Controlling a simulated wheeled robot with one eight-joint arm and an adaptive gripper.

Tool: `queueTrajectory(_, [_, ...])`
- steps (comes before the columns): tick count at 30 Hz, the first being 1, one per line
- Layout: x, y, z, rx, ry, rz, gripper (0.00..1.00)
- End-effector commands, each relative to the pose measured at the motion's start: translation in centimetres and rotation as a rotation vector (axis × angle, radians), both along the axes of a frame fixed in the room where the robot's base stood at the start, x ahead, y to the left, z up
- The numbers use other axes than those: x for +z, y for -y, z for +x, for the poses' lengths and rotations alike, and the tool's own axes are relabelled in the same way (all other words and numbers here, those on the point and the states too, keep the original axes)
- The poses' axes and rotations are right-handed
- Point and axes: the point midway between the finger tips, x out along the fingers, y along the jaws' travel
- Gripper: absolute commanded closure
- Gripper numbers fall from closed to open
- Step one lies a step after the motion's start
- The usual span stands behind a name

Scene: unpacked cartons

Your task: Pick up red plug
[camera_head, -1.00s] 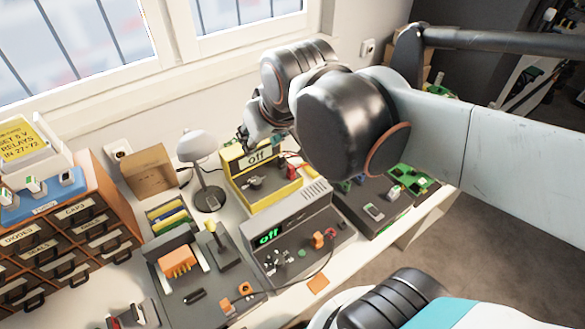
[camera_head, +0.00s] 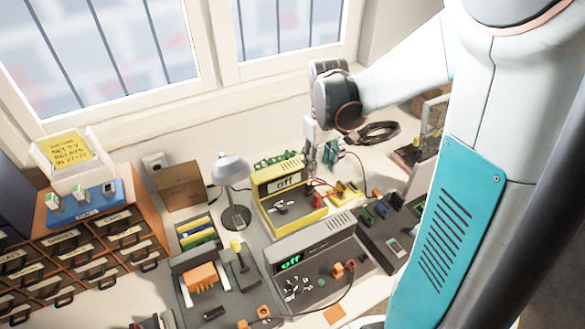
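My gripper (camera_head: 311,168) points down just above and behind the right end of the yellow device, close to the red plug. It appears apart from the plug, though a light touch cannot be ruled out. The fingers are too small to show whether they are open or shut.
A grey device (camera_head: 318,245) with an "off" display stands in front. A lamp (camera_head: 231,170), cardboard box (camera_head: 181,186) and orange drawer cabinet (camera_head: 108,238) stand left. A black cable coil (camera_head: 378,132) lies behind right. Dark panels with small parts sit at right.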

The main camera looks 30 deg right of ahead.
Motion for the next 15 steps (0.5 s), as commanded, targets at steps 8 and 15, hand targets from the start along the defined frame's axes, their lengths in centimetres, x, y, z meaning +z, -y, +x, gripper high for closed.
queueTrajectory(8, [-4.1,0.2,-0.1,0.003,-0.012,0.004,0.62])
queueTrajectory(15, [-8.0,0.2,-0.1,0.003,-0.010,0.003,0.62])
